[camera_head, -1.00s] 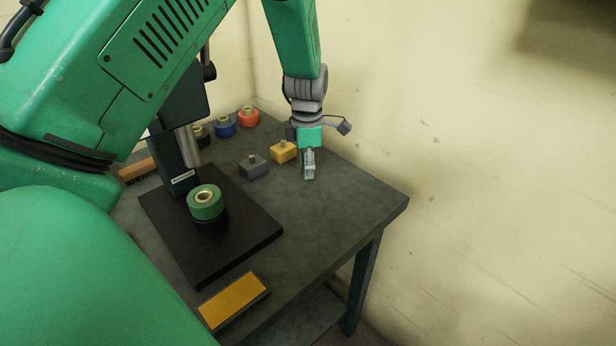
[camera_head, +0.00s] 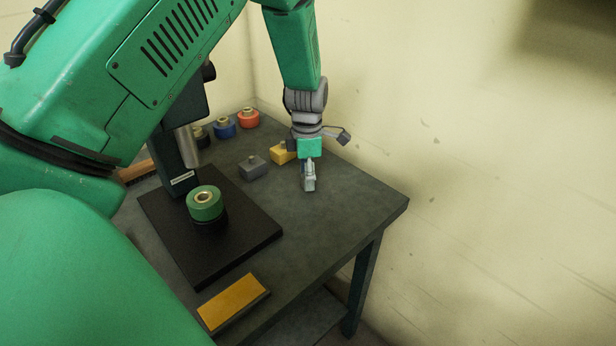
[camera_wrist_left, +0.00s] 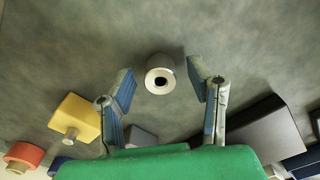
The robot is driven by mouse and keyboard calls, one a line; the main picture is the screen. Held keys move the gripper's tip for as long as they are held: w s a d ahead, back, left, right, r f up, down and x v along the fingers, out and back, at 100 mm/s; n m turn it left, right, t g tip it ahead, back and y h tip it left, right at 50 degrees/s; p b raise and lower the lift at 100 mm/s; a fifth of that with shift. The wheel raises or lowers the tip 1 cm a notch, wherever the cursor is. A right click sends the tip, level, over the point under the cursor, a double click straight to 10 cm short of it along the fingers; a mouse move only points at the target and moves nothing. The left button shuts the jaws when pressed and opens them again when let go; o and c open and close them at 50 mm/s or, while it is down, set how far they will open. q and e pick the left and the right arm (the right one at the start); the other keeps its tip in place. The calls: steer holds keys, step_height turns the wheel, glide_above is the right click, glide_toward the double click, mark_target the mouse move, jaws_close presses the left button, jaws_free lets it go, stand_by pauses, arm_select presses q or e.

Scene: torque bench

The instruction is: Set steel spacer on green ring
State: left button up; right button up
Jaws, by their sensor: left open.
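In the head view my left gripper (camera_head: 309,183) is low over the table; I cannot tell the spacer apart from the fingertips there. The green ring (camera_head: 206,212) has a brass-coloured centre and sits on a black round piece on the black plate. My right gripper is not in view.
A grey block (camera_head: 253,168) and a yellow block (camera_head: 279,153) stand left of my gripper. Blue (camera_head: 224,128) and red (camera_head: 248,118) pieces are farther back. The press column (camera_head: 176,168) rises behind the ring. A yellow-topped pad (camera_head: 232,302) lies at the front edge.

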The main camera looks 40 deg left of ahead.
arm_select(q)
step_height(320, 180, up, 12)
steer(key=p, duration=0.1)
steer(key=shift+f+p, duration=0.15)
steer(key=shift+p, duration=0.2)
stand_by(0.4)
